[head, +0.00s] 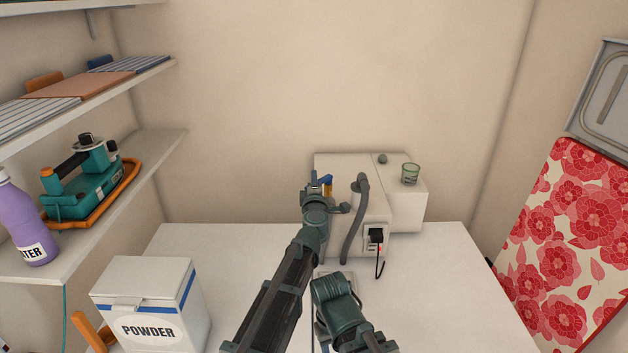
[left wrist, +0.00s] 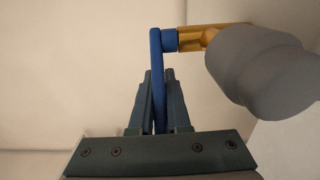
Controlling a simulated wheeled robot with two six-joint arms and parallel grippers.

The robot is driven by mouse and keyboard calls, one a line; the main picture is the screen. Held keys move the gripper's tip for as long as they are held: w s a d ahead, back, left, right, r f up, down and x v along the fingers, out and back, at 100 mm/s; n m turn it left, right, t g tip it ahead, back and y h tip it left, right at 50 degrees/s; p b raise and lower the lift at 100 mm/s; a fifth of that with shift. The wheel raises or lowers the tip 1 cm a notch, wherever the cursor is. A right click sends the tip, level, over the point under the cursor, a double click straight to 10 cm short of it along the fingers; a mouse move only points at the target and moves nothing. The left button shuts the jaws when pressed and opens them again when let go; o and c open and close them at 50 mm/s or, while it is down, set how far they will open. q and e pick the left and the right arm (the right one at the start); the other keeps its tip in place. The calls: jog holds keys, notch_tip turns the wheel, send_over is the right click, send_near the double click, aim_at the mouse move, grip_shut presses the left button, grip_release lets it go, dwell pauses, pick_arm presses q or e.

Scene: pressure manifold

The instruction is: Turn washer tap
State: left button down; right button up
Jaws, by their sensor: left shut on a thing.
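The washer tap has a blue lever handle, which shows in the left wrist view (left wrist: 156,55) and as a small blue piece in the head view (head: 326,179). The lever joins a brass valve body (left wrist: 190,39) that runs right to a thick grey fitting (left wrist: 262,72). My left gripper (left wrist: 158,78) is shut on the lower part of the lever, one finger on each side. In the head view my left gripper (head: 317,190) is at the left front of the white manifold housing (head: 345,162) and partly covers the tap.
A grey hose (head: 356,215) curves down just right of the tap. A black plug (head: 376,236) with a hanging cable is beside it. A POWDER box (head: 150,300) is at left. The white tabletop (head: 450,285) is clear at right.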

dwell(0.3)
pick_arm(q)
jog(key=c, duration=0.9)
grip_release()
jog(key=shift+s+a, duration=0.1)
